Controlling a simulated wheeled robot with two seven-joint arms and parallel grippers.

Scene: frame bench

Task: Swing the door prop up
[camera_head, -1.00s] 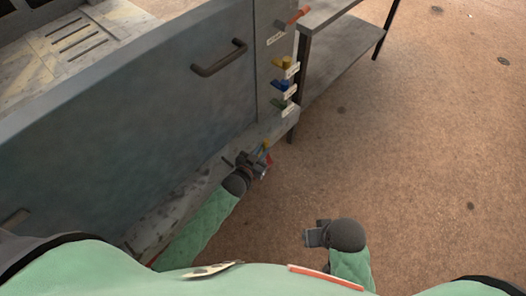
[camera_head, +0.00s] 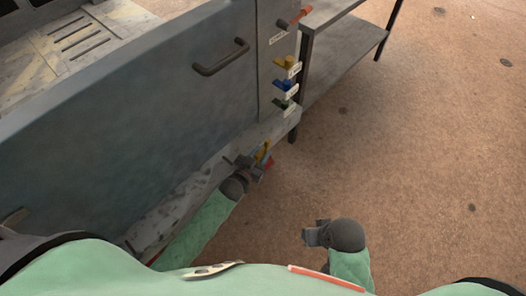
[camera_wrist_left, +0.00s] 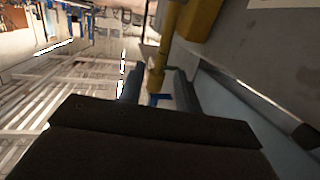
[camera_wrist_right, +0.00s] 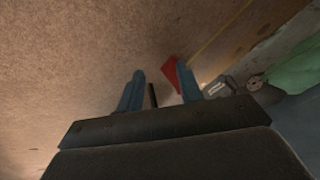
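A yellow rod, which looks like the door prop (camera_head: 264,150), shows at the lower right corner of the bench front, beside my left gripper (camera_head: 256,162). In the left wrist view the yellow rod (camera_wrist_left: 174,40) comes down from the top, and its end lies between the two fingers of my left gripper (camera_wrist_left: 158,88). A gap shows on each side of the rod, so the fingers look open around it. How the rod is attached is hidden. My right gripper (camera_head: 310,234) is open and empty above the floor; its fingers stand apart in the right wrist view (camera_wrist_right: 158,88).
The large grey door panel (camera_head: 130,110) has a dark handle (camera_head: 221,60). Red (camera_head: 295,17), yellow (camera_head: 286,62), blue (camera_head: 283,85) and green (camera_head: 281,103) levers sit on the post beside it. A metal side table (camera_head: 350,45) stands at the right. The brown floor (camera_head: 430,170) is clear.

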